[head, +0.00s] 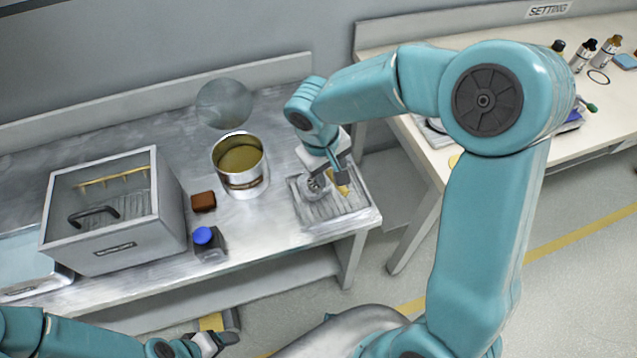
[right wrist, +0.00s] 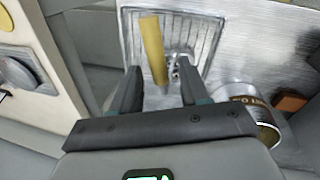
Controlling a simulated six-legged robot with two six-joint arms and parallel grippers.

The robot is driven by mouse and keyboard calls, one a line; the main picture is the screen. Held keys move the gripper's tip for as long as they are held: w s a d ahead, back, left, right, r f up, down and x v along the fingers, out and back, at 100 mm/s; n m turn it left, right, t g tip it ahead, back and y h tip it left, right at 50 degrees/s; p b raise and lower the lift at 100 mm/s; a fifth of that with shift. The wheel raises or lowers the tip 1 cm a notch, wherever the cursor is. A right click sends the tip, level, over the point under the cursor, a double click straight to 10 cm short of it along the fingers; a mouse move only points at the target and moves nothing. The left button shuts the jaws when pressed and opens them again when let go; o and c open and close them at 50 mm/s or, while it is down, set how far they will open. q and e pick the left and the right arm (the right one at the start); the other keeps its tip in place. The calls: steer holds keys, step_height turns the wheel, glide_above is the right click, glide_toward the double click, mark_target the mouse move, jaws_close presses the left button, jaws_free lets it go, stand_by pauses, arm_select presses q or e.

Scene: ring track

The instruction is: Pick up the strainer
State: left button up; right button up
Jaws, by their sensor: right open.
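A small metal piece that looks like the strainer (head: 317,187) is on the ribbed metal tray (head: 352,213) at the right end of the steel bench. A yellow handle-like piece (head: 343,188) is beside it; I cannot tell whether the two are joined. My right gripper (head: 331,182) is open above the tray and partly hides them. In the right wrist view, the yellow piece (right wrist: 152,50) lies ahead of and between the fingers of my right gripper (right wrist: 160,84), and the metal piece (right wrist: 176,63) is near the right finger. My left gripper (head: 229,330) is low at the bottom edge.
A metal pot (head: 256,183) with yellowish contents stands left of the tray. A brown block (head: 203,202), a blue-capped item (head: 202,236) and a metal box (head: 125,252) are farther left. A pale table (head: 480,113) with bottles is at right, across a gap.

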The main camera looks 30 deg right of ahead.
steer(key=shift+d+f, duration=0.1)
steer(key=shift+f, duration=0.7)
jaws_close()
steer(key=shift+r, duration=0.15)
